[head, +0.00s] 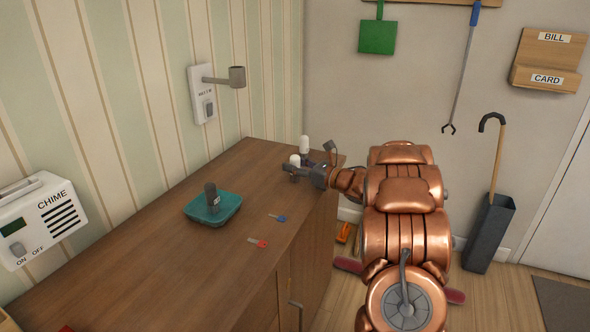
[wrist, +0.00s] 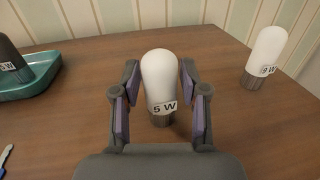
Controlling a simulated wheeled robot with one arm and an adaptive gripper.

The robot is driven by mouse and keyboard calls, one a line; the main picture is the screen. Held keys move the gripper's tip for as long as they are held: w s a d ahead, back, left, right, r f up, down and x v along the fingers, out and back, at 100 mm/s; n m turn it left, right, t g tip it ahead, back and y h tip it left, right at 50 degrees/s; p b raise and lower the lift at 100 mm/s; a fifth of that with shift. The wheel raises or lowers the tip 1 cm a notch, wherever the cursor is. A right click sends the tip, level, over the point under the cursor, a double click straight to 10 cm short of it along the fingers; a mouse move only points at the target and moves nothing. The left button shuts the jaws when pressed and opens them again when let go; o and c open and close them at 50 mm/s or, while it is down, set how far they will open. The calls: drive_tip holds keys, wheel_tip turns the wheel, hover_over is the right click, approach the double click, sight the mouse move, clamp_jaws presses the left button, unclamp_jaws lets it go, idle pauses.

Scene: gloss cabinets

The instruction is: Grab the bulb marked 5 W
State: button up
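A white bulb marked 5 W (wrist: 160,80) stands upright on the wooden cabinet top, its dark base down. In the head view its white top (head: 295,160) shows at my gripper. My gripper (wrist: 158,88) is open, one finger on each side of this bulb, with a visible gap at least on the left. A white bulb marked 9 W (wrist: 266,55) stands to the right and farther back, also in the head view (head: 304,144). A dark bulb (head: 211,197) stands in a teal tray (head: 228,211); its label (wrist: 8,66) is partly cut off, with "5 W" readable.
A blue key (head: 279,218) and a red key (head: 258,243) lie on the cabinet top (head: 150,260). A wall switch with a lamp holder arm (head: 215,82) and a chime box (head: 40,220) are on the striped wall.

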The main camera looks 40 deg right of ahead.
drive_tip(key=c, duration=0.7)
drive_tip(key=shift+o, duration=0.2)
